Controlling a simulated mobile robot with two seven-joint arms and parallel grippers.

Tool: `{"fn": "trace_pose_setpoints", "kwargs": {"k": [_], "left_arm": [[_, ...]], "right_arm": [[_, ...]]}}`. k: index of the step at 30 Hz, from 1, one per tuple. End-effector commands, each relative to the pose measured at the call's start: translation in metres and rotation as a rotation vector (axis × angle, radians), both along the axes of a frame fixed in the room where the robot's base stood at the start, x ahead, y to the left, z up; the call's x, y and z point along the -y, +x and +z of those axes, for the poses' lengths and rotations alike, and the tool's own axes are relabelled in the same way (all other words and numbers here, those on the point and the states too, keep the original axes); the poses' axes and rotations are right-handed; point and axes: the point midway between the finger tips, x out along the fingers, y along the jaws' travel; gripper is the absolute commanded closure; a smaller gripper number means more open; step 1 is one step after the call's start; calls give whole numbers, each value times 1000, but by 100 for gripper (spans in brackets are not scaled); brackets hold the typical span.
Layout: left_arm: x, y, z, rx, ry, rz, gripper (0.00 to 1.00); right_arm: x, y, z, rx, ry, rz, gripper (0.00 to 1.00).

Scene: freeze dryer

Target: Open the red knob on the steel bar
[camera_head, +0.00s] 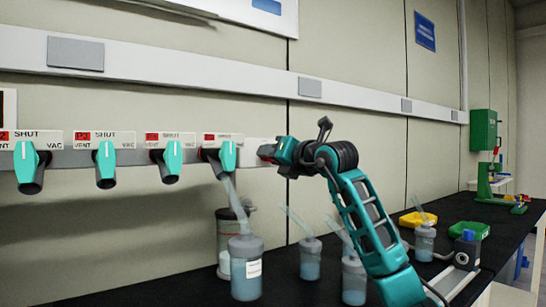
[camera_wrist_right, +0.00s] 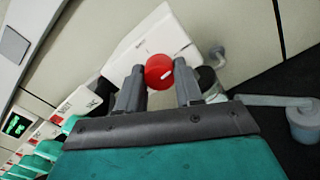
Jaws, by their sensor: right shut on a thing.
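The red knob (camera_wrist_right: 159,71) is round with a small white mark, and it sits in front of a white plate (camera_wrist_right: 150,40). In the wrist view my right gripper (camera_wrist_right: 159,75) has one finger on each side of the knob and is shut on it. In the head view my right gripper (camera_head: 269,152) reaches left to the right end of the steel bar (camera_head: 70,158). My left gripper is not in view.
Several teal valve handles (camera_head: 105,160) hang along the bar under SHUT labels. More flasks (camera_head: 310,260) stand on the black bench below my right arm. Yellow (camera_head: 417,219) and green trays lie farther right.

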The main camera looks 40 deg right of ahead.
Motion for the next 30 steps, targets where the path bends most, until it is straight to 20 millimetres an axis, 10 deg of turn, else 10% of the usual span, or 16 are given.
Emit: {"fn": "trace_pose_setpoints", "kwargs": {"k": [24, 25, 30], "left_arm": [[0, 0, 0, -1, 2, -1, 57], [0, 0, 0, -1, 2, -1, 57], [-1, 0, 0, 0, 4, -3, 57]], "right_arm": [[0, 0, 0, 14, 126, 0, 95], [0, 0, 0, 14, 126, 0, 64], [0, 0, 0, 14, 124, 0, 47]]}}
